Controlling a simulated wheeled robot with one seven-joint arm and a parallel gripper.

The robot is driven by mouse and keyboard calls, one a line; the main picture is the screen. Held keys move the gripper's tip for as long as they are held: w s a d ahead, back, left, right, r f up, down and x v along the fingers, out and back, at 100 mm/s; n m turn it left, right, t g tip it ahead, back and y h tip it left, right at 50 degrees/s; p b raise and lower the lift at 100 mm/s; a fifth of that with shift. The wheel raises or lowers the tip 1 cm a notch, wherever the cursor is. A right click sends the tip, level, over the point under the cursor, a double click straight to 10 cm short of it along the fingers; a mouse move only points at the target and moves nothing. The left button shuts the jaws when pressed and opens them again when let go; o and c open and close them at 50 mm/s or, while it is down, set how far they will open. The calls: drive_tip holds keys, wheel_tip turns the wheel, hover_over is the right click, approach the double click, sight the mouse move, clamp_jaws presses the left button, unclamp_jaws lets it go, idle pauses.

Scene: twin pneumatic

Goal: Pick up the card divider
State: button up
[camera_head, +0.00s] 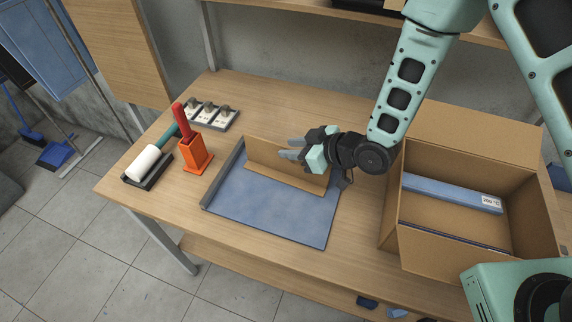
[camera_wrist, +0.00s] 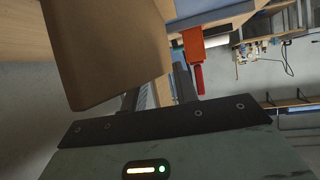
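The card divider (camera_head: 268,160) is a brown card sheet standing upright on the blue mat (camera_head: 262,208), with a foot strip along its base. My gripper (camera_head: 289,149) is at the divider's upper right part, its fingers pointing left and spread apart. In the wrist view the divider (camera_wrist: 105,45) fills the upper left and covers part of one finger; the other finger (camera_wrist: 183,82) shows clear to its right. I cannot tell whether the card stands between the fingers or touches them.
An open cardboard box (camera_head: 395,215) with a blue labelled piece (camera_head: 452,193) inside stands at the right. The front table strip is clear.

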clamp_jaws()
